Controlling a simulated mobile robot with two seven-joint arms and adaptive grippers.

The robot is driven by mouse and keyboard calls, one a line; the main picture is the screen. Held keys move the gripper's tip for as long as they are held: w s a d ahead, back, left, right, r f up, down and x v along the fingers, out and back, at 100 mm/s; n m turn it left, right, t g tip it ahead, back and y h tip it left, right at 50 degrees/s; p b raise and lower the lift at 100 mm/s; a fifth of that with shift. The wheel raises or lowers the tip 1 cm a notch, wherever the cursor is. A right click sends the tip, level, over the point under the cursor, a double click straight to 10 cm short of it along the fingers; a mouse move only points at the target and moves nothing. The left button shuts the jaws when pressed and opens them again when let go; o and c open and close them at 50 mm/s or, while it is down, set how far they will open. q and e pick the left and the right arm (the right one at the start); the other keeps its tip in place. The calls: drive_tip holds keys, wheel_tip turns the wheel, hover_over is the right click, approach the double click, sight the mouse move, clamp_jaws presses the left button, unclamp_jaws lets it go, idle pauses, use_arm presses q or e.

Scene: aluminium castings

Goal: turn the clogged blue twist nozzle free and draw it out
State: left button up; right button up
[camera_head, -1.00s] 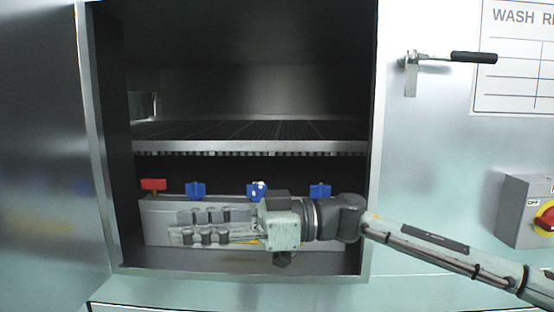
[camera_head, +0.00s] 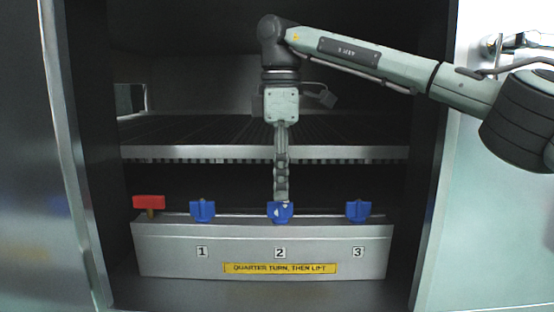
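Three blue twist nozzles stand in a row on a grey manifold box, above the labels 1, 2 and 3. The middle blue nozzle (camera_head: 280,213), above label 2, has whitish deposits on it; nozzle 1 (camera_head: 202,211) and nozzle 3 (camera_head: 358,211) look clean. My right gripper (camera_head: 281,198) points straight down over the middle nozzle, its fingertips at the nozzle's top. The fingers show edge-on, one behind the other, so their gap and any grip on the nozzle are hidden. My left gripper is not in view.
A red-handled valve (camera_head: 149,202) stands at the left end of the manifold box (camera_head: 180,262), which bears a yellow "QUARTER TURN, THEN LIFT" label (camera_head: 280,268). A wire rack (camera_head: 220,152) lies behind and above. Cabinet walls bound both sides.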

sight(280, 202)
drive_tip(key=shift+f, duration=1.55)
clamp_jaws()
drive_tip(key=shift+r+n+p, duration=0.2)
drive_tip(key=shift+n+p, duration=0.3)
drive_tip(key=shift+n, duration=0.2)
drive_tip(key=shift+n+p, duration=0.4)
drive_tip(key=shift+n, duration=0.6)
drive_tip(key=n, duration=0.3)
drive_tip(key=shift+f, duration=0.15)
